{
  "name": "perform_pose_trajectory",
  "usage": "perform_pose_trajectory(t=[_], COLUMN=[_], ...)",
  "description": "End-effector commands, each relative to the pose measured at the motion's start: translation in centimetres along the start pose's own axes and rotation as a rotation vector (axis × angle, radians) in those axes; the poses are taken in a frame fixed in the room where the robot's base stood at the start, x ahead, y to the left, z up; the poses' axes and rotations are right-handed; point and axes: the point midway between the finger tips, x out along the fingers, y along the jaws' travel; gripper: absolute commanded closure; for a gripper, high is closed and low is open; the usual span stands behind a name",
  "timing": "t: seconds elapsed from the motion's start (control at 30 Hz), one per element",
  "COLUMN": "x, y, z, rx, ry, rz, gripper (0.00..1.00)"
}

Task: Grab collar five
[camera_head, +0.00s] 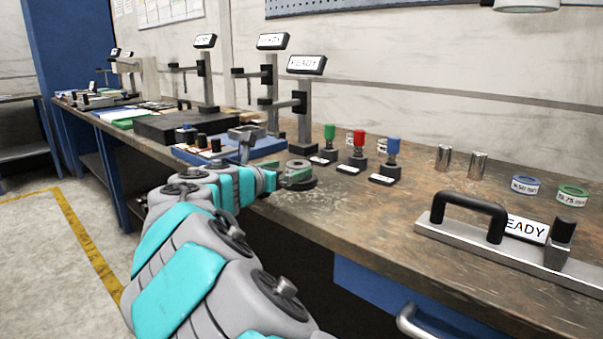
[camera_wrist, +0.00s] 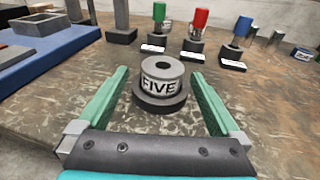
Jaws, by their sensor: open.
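Collar five (camera_wrist: 161,80) is a grey ring with a centre hole and a white "FIVE" label. It sits upright on a round dark base (camera_wrist: 160,103) on the bench. In the wrist view my gripper (camera_wrist: 160,82) is open, with one green finger on each side of the collar and visible gaps between. In the head view the collar (camera_head: 299,165) stands near the bench's front edge, partly beside my gripper (camera_head: 283,179), whose fingers are small and partly hidden there.
Green (camera_head: 329,135), red (camera_head: 358,143) and blue (camera_head: 392,150) topped stamps stand behind the collar. A blue tray (camera_head: 262,151) lies left of it. Two metal cylinders (camera_head: 478,165) and a handled bar (camera_head: 440,222) are to the right. Bare bench lies between.

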Motion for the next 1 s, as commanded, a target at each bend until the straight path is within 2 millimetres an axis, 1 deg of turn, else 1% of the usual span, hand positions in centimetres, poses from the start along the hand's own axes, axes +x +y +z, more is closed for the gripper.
perform_pose_trajectory(t=[0.2, 0.3, 0.4, 0.57, 0.67, 1.0], x=[3.0, 4.2, 4.7, 4.6, 4.6, 4.6], y=[-0.5, -0.4, -0.4, -0.4, -0.4, -0.4], z=[-0.7, -0.6, -0.5, -0.5, -0.5, -0.5], rx=[-0.003, -0.002, -0.001, -0.001, -0.001, -0.001], ry=[0.003, 0.001, 0.0, 0.0, 0.0, 0.0], rz=[-0.002, -0.001, -0.001, 0.0, 0.0, 0.0], gripper=[0.0, 0.0, 0.0, 0.0, 0.1, 0.48])
